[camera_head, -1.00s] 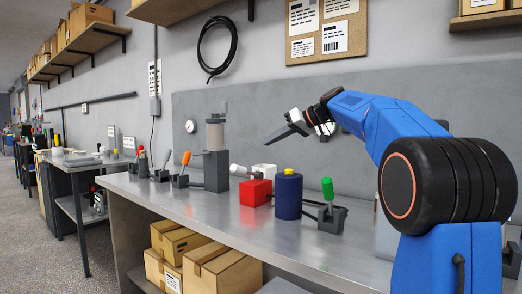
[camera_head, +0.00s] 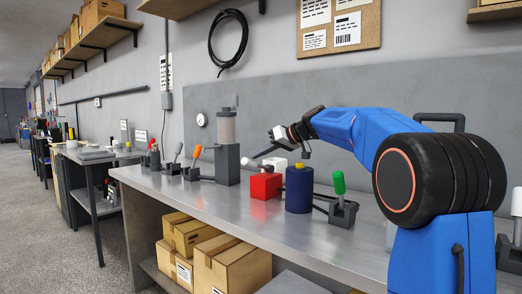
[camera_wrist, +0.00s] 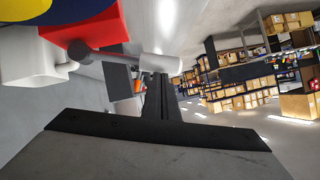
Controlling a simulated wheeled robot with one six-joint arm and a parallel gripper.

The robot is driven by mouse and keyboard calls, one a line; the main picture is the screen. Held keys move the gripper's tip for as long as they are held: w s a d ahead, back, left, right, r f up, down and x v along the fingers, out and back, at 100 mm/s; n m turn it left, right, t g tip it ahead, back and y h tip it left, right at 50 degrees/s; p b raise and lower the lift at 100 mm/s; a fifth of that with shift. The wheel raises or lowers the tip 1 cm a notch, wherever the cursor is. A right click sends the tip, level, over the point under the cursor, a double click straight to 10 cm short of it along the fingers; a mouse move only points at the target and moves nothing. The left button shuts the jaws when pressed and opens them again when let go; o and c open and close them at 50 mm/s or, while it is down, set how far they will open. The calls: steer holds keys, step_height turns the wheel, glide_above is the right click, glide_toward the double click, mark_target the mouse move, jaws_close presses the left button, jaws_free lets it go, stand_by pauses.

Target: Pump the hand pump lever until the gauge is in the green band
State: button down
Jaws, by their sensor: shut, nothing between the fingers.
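The red block (camera_head: 265,186) sits on the bench, with a lever (camera_head: 248,163) ending in a pale handle at its left. In the wrist view the pale handle (camera_wrist: 147,65) sticks out from the red block (camera_wrist: 95,22) on a grey rod. My gripper (camera_head: 258,156) is shut and empty, just above and beside the handle. In the wrist view its dark fingers (camera_wrist: 158,92) end close to the handle's tip; I cannot tell if they touch.
A blue cylinder (camera_head: 299,189) with a yellow top and a green-handled lever (camera_head: 339,183) stand to the right. A white box (camera_head: 275,163) is behind the red block. A grey column (camera_head: 226,128) and an orange-handled lever (camera_head: 196,153) stand left. The bench front (camera_head: 225,203) is clear.

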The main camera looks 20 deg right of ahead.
mark_target(249, 164)
stand_by(0.3)
step_height(249, 164, down, 6)
steer(key=s+a+n+t+h, duration=0.1)
steer(key=a+n+h, duration=0.1)
steer(key=shift+s, duration=0.3)
steer(key=shift+f, duration=0.15)
steer(key=r, duration=0.2)
steer(key=s+r, duration=0.1)
steer(key=r, duration=0.1)
steer(key=v, duration=1)
steer(key=shift+s, duration=0.25)
stand_by(0.4)
